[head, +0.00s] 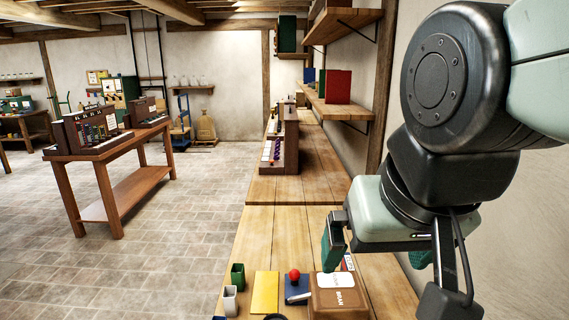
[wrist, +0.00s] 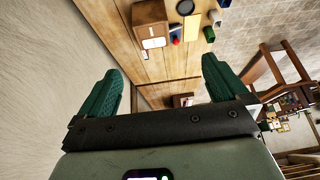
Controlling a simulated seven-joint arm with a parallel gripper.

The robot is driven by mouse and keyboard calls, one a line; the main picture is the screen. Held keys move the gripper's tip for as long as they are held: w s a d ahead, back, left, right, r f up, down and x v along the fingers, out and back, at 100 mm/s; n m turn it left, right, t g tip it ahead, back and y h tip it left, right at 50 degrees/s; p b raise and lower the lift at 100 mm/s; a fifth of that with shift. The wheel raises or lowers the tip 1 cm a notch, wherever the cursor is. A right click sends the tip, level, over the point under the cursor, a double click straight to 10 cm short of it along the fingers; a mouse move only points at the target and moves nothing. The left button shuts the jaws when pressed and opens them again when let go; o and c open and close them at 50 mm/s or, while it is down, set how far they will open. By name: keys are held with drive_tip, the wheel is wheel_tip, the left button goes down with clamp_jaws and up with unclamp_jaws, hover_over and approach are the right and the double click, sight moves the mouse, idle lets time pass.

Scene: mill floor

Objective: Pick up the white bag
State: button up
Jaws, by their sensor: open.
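I cannot make out a plainly white bag in either view. A brown bag or box marked BRAN (head: 340,304), with a white label on top, stands at the near end of the wooden bench (head: 305,235). It also shows at the top of the wrist view (wrist: 151,14). My gripper (head: 375,262) is above the bench, to the right of the brown item and apart from it. In the wrist view its two green fingers are spread wide with nothing between them (wrist: 162,68).
Left of the brown item are a blue book (head: 298,296) with a red ball (head: 295,274), a yellow pad (head: 265,290), a green cup (head: 237,276) and a grey cup (head: 230,301). A wooden rack (head: 291,140) stands farther back. Wall shelves (head: 335,108) overhang the right side.

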drive_tip(key=shift+s+d, duration=0.35)
drive_tip(key=shift+s, duration=0.5)
drive_tip(key=shift+s+d+f, duration=0.15)
drive_tip(key=shift+s, duration=0.25)
drive_tip(key=c, duration=0.4)
drive_tip(key=shift+c, duration=0.2)
